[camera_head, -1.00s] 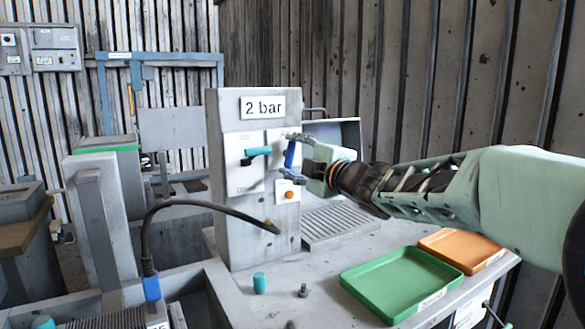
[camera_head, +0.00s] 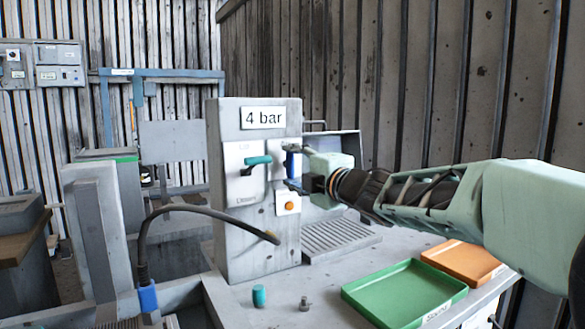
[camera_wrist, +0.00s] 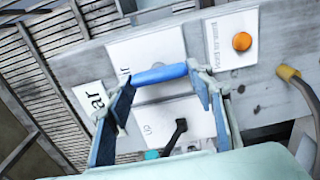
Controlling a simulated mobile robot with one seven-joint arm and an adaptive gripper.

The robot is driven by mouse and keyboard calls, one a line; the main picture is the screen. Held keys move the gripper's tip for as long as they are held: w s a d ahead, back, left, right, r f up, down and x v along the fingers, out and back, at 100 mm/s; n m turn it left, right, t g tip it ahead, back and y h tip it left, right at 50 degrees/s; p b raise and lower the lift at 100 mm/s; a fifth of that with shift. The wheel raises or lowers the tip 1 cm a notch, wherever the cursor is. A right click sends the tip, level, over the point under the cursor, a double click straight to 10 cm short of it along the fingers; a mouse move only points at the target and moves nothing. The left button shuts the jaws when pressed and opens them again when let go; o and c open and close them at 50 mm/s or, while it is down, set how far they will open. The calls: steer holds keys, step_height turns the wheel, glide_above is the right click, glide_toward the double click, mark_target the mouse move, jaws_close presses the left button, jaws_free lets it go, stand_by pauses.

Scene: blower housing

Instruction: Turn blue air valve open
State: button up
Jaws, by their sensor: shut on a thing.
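The blue air valve handle (camera_head: 291,165) is on the front of the grey housing, right of the teal lever, and stands about upright in the head view. In the wrist view the blue handle (camera_wrist: 160,74) lies lengthwise between my two fingers. My gripper (camera_head: 291,168) is shut on it, with one finger at each end; the wrist view also shows my gripper (camera_wrist: 163,80). The fingers hide parts of the handle's ends. The sign (camera_head: 263,118) above the valve reads "4 bar".
A teal lever (camera_head: 257,161) sits left of the valve. An orange button (camera_head: 290,206) is just below my gripper. A black hose (camera_head: 185,208) plugs into the housing's lower front. Green (camera_head: 405,294) and orange (camera_head: 463,259) trays lie on the bench at the right.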

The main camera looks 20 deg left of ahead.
steer(key=o, duration=1.2)
steer(key=shift+c, duration=0.2)
steer(key=shift+d, duration=0.1)
steer(key=v, duration=0.7)
steer(key=shift+s, duration=0.2)
steer(key=shift+d, duration=0.15)
